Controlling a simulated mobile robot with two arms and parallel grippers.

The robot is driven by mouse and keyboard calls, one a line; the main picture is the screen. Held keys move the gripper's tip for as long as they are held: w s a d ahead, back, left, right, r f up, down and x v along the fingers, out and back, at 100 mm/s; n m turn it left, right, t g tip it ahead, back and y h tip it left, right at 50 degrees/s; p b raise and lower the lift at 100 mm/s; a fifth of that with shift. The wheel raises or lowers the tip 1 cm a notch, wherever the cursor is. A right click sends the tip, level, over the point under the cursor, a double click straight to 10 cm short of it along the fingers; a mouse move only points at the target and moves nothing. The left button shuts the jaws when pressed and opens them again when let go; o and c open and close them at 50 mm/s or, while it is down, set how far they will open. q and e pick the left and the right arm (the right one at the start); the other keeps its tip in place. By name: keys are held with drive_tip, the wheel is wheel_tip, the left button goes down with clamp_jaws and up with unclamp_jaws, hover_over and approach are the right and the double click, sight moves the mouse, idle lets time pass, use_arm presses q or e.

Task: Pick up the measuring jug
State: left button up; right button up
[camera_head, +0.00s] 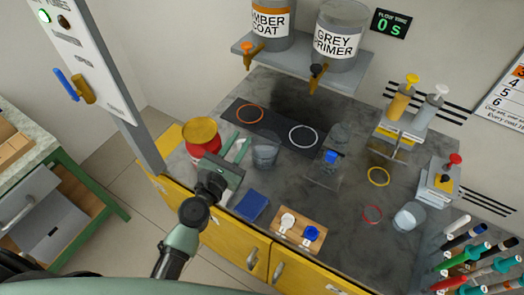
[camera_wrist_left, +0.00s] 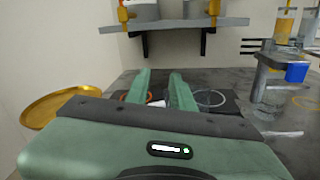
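A clear, cup-like vessel (camera_head: 265,152), which looks like the measuring jug, stands on the dark grey worktop just right of my left gripper's fingers. I cannot make out a handle or markings on it. My left gripper (camera_head: 236,148) is low over the worktop, with its two green fingers pointing toward the back. In the left wrist view the fingers (camera_wrist_left: 160,90) are apart, with a clear gap and nothing held between them. I cannot tell whether a finger touches the vessel. My right gripper is out of view.
A red can with a gold lid (camera_head: 200,131) stands left of the gripper. A blue block (camera_head: 250,206) and a wooden board (camera_head: 299,230) lie at the front edge. A clear stand with a blue part (camera_head: 330,158) and another clear cup (camera_head: 409,216) are to the right.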

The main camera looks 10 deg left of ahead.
sight(239, 148)
use_arm(q)
drive_tip(key=f+n+b, duration=0.1)
drive_tip(key=f+b, duration=0.1)
drive_tip(key=f, duration=0.1)
drive_tip(key=a+f+n+y+b, duration=0.1)
drive_tip(key=f+b, duration=0.2)
drive_tip(key=w+a+f+n+y+b, duration=0.1)
drive_tip(key=f+n+b, duration=0.1)
drive_tip(key=f+b, duration=0.1)
drive_tip(key=shift+w+a+f+t, duration=0.1)
drive_tip(key=shift+a+f+t, duration=0.15)
drive_tip(key=shift+f+t, duration=0.05)
drive_tip(key=shift+w+r+p, duration=0.6)
drive_tip(key=shift+r+p, duration=0.1)
drive_tip(key=shift+w+d+f, duration=0.15)
drive_tip(key=shift+w, duration=0.45)
drive_tip(key=w, duration=0.5)
drive_tip(key=shift+d, duration=0.3)
drive_tip(key=shift+c, duration=0.2)
clamp_jaws()
